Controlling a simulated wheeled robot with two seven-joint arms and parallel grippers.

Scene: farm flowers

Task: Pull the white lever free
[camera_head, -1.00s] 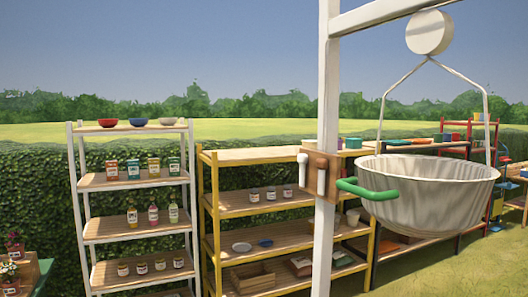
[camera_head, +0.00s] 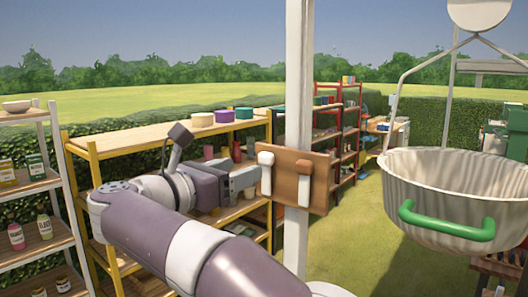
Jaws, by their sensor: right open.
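A wooden plate (camera_head: 286,196) is fixed to the white post (camera_head: 299,60). My right arm comes up from the bottom, and my right gripper (camera_head: 248,180) points right at the plate's left edge. Its jaws are open, close to the white lever. I cannot tell whether they touch it or are around it. My left gripper is not in view.
A ribbed pale tub (camera_head: 455,185) with a green handle (camera_head: 446,224) hangs to the right of the post. A yellow shelf (camera_head: 90,150) stands behind my arm, and a white shelf (camera_head: 50,182) is at the far left. Grass (camera_head: 350,250) lies open between post and tub.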

